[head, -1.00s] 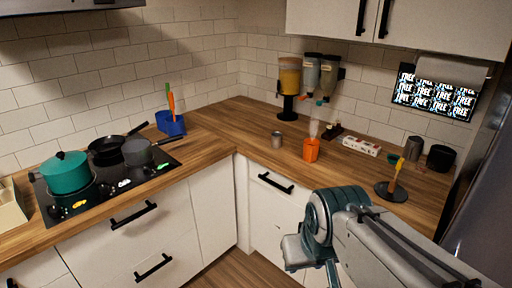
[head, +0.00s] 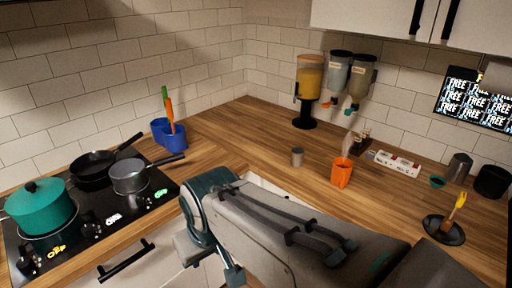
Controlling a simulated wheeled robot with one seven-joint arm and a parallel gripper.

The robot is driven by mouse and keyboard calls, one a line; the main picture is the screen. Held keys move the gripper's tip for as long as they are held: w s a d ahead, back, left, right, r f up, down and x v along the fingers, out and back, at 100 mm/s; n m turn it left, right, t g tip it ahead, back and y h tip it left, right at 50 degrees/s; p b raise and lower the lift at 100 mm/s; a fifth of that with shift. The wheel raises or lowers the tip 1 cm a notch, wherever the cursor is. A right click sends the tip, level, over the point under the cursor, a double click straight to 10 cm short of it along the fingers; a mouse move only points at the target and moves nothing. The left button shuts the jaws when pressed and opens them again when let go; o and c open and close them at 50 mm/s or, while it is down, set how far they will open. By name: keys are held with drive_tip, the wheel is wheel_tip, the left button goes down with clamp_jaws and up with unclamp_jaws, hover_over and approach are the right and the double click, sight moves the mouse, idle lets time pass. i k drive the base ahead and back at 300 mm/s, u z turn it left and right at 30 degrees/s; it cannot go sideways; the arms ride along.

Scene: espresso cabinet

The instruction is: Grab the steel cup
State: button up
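A small grey steel-looking cup (head: 297,157) stands upright on the wooden counter, left of an orange cup (head: 342,172). A larger metal cup (head: 459,167) stands farther right near the back wall, beside a black canister (head: 491,181). I cannot tell for certain which of the two is the steel cup. My arm reaches in from the lower right, and its teal joint is in front of the counter's front edge, left of and nearer than the small cup. My gripper's fingers do not show, and nothing touches either cup.
The stove (head: 110,222) at left holds a teal pot (head: 40,207) and pans. Counter left of the small cup is clear.

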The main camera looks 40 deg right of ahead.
sight(297, 158)
drive_tip(key=z, duration=0.25)
drive_tip(key=i, duration=0.95)
drive_tip(key=z, duration=1.3)
drive_tip(key=i, duration=0.5)
drive_tip(key=z, duration=0.45)
